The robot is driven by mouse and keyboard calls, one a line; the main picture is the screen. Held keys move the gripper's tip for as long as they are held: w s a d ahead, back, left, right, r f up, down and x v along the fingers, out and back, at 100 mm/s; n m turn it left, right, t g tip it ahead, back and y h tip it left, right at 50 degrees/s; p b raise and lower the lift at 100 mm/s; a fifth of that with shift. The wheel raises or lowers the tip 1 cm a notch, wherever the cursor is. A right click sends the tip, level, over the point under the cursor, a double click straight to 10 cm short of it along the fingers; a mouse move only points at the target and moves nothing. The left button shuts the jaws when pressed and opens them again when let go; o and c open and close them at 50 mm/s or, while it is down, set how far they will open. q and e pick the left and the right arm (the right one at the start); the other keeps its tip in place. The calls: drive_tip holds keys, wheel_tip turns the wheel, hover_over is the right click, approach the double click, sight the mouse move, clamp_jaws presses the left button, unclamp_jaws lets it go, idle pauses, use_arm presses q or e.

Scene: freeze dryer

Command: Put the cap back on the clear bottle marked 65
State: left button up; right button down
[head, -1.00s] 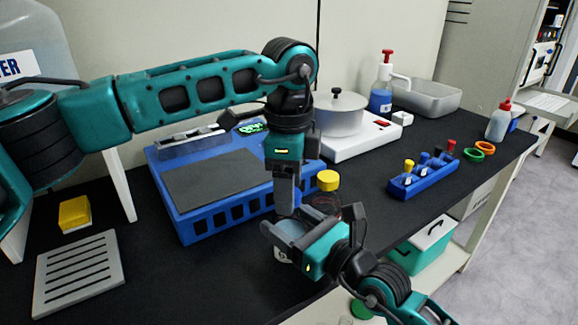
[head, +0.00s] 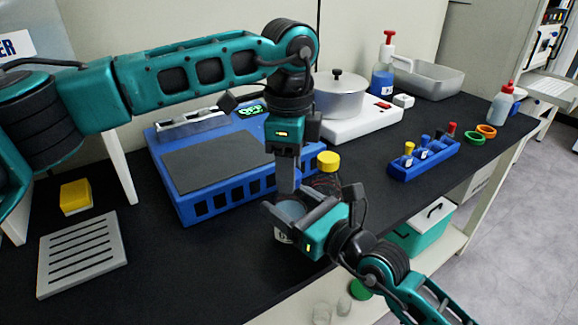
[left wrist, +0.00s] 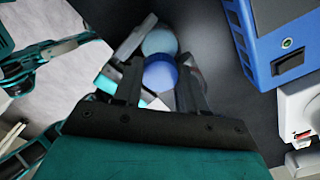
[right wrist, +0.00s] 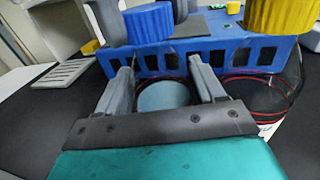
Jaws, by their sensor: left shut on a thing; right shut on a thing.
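My left gripper (head: 287,185) points down and is shut on a blue cap (left wrist: 161,73). The cap also shows in the right wrist view (right wrist: 150,22), above the bottle and apart from it. In the head view the fingers hide the cap. My right gripper (head: 287,217) is shut around the clear bottle (head: 283,237), which stands near the bench's front edge. The bottle's open top, with pale blue inside, shows in the right wrist view (right wrist: 163,95) and beyond the cap in the left wrist view (left wrist: 160,41). Its marking is too small to read.
A clear, red-ringed bottle (right wrist: 262,88) with a yellow cap (head: 328,161) stands close beside the held bottle. A blue slotted machine (head: 230,203) stands behind. A blue tube rack (head: 430,161) is to the right.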

use_arm(q)
drive_tip(key=m, duration=1.3)
drive_tip(key=shift+m, duration=0.4)
drive_tip(key=m, duration=1.7)
drive_tip(key=shift+f+m, duration=0.1)
drive_tip(key=shift+m, duration=0.3)
drive_tip(key=m, duration=1.4)
drive_tip(key=shift+m, duration=0.3)
drive_tip(key=m, duration=0.5)
drive_tip(key=o, duration=1.3)
drive_tip(key=shift+c, duration=0.2)
